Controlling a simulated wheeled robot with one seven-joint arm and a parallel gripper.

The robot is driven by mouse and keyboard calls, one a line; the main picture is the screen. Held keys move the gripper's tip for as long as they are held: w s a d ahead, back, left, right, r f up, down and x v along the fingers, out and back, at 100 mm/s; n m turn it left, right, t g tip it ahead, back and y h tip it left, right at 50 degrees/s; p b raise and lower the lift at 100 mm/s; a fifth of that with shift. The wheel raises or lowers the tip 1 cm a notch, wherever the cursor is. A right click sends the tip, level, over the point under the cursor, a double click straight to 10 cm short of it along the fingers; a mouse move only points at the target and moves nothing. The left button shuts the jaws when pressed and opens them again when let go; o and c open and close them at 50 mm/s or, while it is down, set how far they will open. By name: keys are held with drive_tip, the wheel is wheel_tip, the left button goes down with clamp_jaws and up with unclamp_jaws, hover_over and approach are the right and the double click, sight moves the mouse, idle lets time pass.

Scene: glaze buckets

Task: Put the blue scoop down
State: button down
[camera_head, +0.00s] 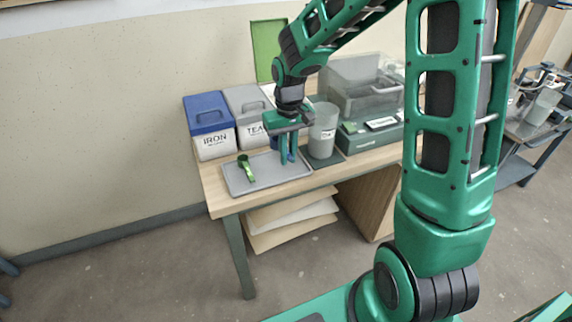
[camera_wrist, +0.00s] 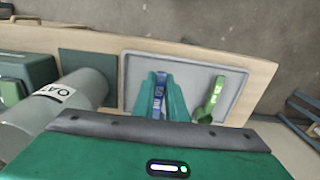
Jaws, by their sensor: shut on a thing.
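My gripper (camera_head: 288,158) points down over the right part of the grey tray (camera_head: 236,185). It is shut on the blue scoop (camera_wrist: 160,93), of which a narrow blue strip shows between the green fingers in the wrist view. Most of the scoop is hidden by the fingers, and I cannot tell whether it touches the tray. A green scoop (camera_head: 245,168) lies on the left part of the tray in the head view. It also shows in the wrist view (camera_wrist: 213,97), to the right of my fingers.
A blue-lidded bin marked IRON (camera_head: 213,145) and a grey-lidded bin marked TEA (camera_head: 247,132) stand behind the tray. An open green lid (camera_head: 268,50) rises behind them. A grey cylindrical container (camera_head: 322,135) stands close right of my gripper. The tray's middle is clear.

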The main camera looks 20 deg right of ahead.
sight(288, 173)
drive_tip(key=shift+d+f, duration=0.1)
drive_tip(key=shift+f, duration=1.95)
drive_tip(key=c, duration=1.8)
unclamp_jaws()
drive_tip(key=shift+f, duration=0.1)
drive_tip(key=shift+o, duration=0.2)
wheel_tip(288, 173, up, 12)
drive_tip(key=shift+s+r, duration=0.1)
drive_tip(key=shift+r, duration=0.05)
drive_tip(key=s+d+r+m, duration=0.1)
drive_tip(key=s+d, duration=0.3)
drive_tip(key=s, duration=0.5)
drive_tip(key=s+d+m, duration=0.3)
drive_tip(key=s+d, duration=0.2)
drive_tip(key=s, duration=0.5)
drive_tip(key=s+d+r+m, duration=0.1)
drive_tip(key=s+d, duration=0.4)
drive_tip(key=s, duration=0.5)
drive_tip(key=shift+s+r+m, duration=0.2)
drive_tip(key=shift+r+m, duration=0.15)
drive_tip(key=shift+m, duration=0.35)
